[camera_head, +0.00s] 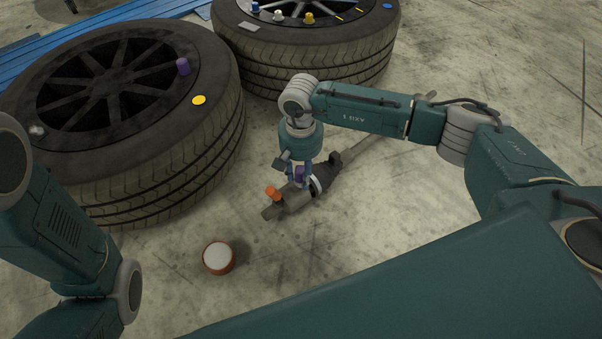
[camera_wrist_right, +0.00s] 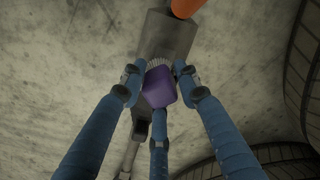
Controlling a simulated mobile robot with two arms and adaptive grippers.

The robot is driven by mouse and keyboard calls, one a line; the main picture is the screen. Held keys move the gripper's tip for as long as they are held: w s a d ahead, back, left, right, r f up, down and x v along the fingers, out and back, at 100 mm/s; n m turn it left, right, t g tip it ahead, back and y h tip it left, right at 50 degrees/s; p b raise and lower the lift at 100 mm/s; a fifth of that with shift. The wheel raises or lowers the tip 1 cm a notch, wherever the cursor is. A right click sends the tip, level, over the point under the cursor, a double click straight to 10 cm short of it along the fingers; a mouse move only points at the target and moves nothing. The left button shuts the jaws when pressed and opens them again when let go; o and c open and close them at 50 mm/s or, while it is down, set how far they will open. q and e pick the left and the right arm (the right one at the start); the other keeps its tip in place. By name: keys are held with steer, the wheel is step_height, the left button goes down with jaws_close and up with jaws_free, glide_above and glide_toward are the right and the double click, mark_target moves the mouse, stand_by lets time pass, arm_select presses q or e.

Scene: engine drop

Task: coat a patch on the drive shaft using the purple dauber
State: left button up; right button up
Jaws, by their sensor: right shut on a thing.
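The purple dauber (camera_head: 299,174) is in my right gripper (camera_head: 302,172), over the drive shaft (camera_head: 298,200). In the right wrist view the dauber (camera_wrist_right: 159,88) sits between the fingers of my right gripper (camera_wrist_right: 158,82), with pale bristles showing at its far side against the grey shaft (camera_wrist_right: 166,38). Whether the bristles touch the shaft is hard to tell. The shaft lies on the floor, its thin end running back to the right. An orange piece (camera_head: 272,192) stands on its near end. My left arm shows at the left, but its gripper is out of view.
A tyre (camera_head: 190,150) lies at the left with a purple knob (camera_head: 183,66) and a yellow disc (camera_head: 199,100) on it. Another tyre (camera_head: 340,55) behind bears small coloured knobs. An orange-brown cup with pale contents (camera_head: 218,257) stands on the floor. Floor at right is clear.

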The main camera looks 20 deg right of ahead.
steer(key=shift+f, duration=0.1)
steer(key=shift+a, duration=0.1)
stand_by(0.3)
steer(key=shift+s+a, duration=0.25)
steer(key=shift+a, duration=0.3)
steer(key=shift+s+a, duration=0.25)
steer(key=shift+a, duration=0.45)
